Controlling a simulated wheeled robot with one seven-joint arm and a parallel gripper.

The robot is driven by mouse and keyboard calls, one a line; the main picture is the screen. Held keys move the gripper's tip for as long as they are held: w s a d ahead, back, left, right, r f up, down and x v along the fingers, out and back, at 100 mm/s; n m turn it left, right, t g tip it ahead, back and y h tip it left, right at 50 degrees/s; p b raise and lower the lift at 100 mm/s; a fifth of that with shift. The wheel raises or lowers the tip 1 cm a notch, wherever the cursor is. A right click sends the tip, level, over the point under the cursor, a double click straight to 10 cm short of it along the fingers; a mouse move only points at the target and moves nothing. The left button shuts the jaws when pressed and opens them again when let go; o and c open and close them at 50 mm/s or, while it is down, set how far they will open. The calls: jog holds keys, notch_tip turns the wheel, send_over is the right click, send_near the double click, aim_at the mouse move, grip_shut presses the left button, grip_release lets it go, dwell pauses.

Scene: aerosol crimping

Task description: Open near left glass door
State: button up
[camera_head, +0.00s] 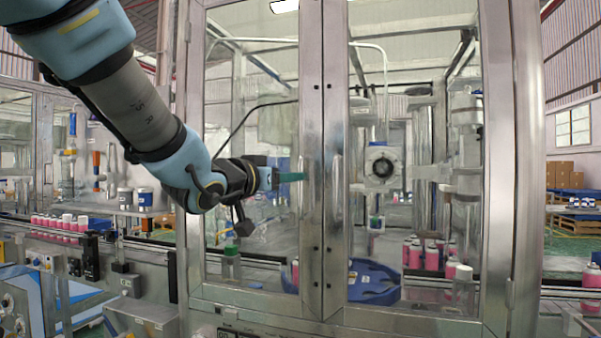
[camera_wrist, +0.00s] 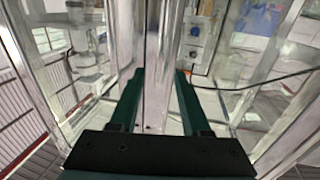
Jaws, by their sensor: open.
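The near left glass door (camera_head: 312,90) is a metal-framed clear pane and stands shut beside the right glass door (camera_head: 338,90). A vertical metal handle (camera_head: 307,185) shows on its right-hand frame post. My gripper (camera_head: 300,177) has teal fingers and reaches from the left across the pane to this handle. In the wrist view, my gripper (camera_wrist: 158,78) is open, with one green finger on each side of vertical bright metal (camera_wrist: 158,50). Which part is handle and which is frame is hard to tell there, and I cannot tell whether the fingers touch it.
Behind the glass are a blue round tray (camera_head: 372,283), a round-faced machine head (camera_head: 383,167) and several pink cans (camera_head: 431,257). A conveyor with pink cans (camera_head: 62,226) and a control box (camera_head: 140,318) stand at the left.

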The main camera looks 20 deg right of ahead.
jog(key=p+x, duration=0.1)
jog(key=x, duration=0.5)
jog(key=shift+w+d, duration=0.2)
jog(key=shift+d, duration=0.1)
jog(key=shift+c, duration=0.2)
grip_shut()
dwell(1.0)
